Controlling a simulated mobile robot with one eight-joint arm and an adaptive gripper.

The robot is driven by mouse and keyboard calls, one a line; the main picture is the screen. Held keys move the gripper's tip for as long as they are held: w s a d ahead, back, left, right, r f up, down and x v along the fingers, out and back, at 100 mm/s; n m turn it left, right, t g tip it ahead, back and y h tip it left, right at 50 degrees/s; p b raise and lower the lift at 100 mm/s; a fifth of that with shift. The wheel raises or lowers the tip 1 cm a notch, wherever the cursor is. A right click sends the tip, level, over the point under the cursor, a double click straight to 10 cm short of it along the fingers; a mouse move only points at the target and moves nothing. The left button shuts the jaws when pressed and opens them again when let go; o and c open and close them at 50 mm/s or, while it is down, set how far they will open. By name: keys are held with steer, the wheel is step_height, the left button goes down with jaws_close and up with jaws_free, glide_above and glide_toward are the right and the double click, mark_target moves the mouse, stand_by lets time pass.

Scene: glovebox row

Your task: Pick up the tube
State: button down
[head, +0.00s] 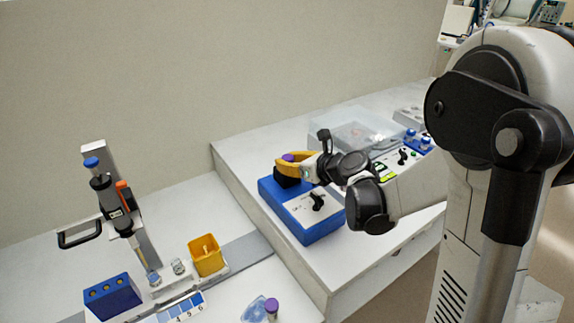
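My gripper (285,161), with yellow fingers, is over the blue mixer at the middle of the head view. A purple cap (288,157), which looks like the top of a tube, shows between or just behind the fingers. The tube's body is hidden by the fingers and the black cup (286,181) below. I cannot tell whether the fingers touch the cap or are closed on it. Another purple-capped tube (271,307) stands at the bottom edge of the view, away from my gripper.
The blue mixer (318,233) sits on the raised white bench (240,158). Behind it is a clear box (352,132). On the lower left bench are a pipette on a stand (118,212), a blue rack (112,298) and a yellow container (206,257).

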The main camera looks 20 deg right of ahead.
steer(key=shift+r, duration=0.1)
step_height(320, 180, up, 4)
steer(key=p, duration=0.2)
steer(key=shift+r+p, duration=0.25)
steer(key=shift+p, duration=0.1)
steer(key=d+r+p, duration=0.3)
steer(key=d+r, duration=0.3)
steer(key=d, duration=0.5)
steer(key=shift+s+d+r+p, duration=0.15)
steer(key=shift+d+p, duration=0.2)
